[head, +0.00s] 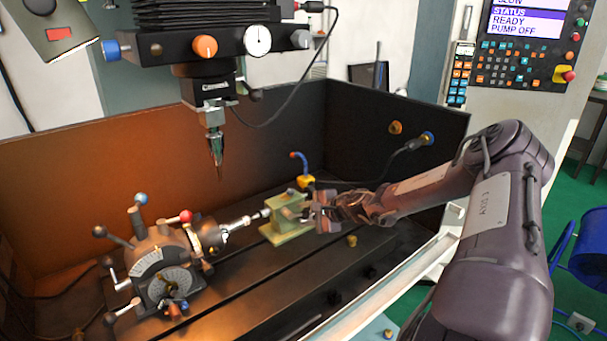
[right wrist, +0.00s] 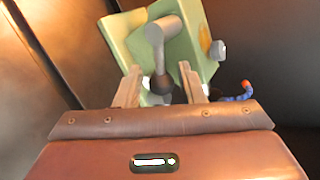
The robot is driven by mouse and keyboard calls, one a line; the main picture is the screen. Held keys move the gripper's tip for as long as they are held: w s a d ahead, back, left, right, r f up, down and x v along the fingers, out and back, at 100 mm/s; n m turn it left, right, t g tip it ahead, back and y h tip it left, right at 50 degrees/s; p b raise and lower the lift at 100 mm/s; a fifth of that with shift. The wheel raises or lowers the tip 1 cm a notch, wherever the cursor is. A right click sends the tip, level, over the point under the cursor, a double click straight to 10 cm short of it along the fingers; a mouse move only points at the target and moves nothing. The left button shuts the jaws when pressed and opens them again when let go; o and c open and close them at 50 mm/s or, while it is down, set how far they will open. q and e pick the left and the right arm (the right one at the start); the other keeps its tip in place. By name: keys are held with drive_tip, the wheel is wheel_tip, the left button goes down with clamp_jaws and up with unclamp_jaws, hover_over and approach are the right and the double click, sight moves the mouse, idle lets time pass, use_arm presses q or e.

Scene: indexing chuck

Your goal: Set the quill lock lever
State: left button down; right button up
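The green tailstock (head: 281,231) stands on the slotted machine table, its quill (head: 246,221) pointing left at the indexing chuck (head: 207,237). In the right wrist view the tailstock (right wrist: 196,40) fills the top middle. A grey lever (right wrist: 157,48) with a round hub and a darker, rounded end reaches down from it; it appears to be the quill lock lever. My right gripper (head: 308,212) is at the tailstock's right side. Its fingers (right wrist: 159,88) are apart, one each side of the lever's dark end, with visible gaps. My left gripper is not in view.
The dividing head (head: 157,262) with several ball-ended handles stands on the table's left. The spindle and tool (head: 215,145) hang above. Dark enclosure walls (head: 351,128) surround the back. The front table slots are clear.

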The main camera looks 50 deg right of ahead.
drive_tip(key=shift+s+d+f, duration=0.1)
drive_tip(key=shift+d+f, duration=0.05)
drive_tip(key=shift+d, duration=0.05)
drive_tip(key=shift+s+a+r, duration=0.1)
drive_tip(key=shift+a+r, duration=0.15)
drive_tip(key=shift+r, duration=0.1)
drive_tip(key=v, duration=0.7)
drive_tip(key=shift+s+d+f, duration=0.2)
drive_tip(key=shift+s+d, duration=0.1)
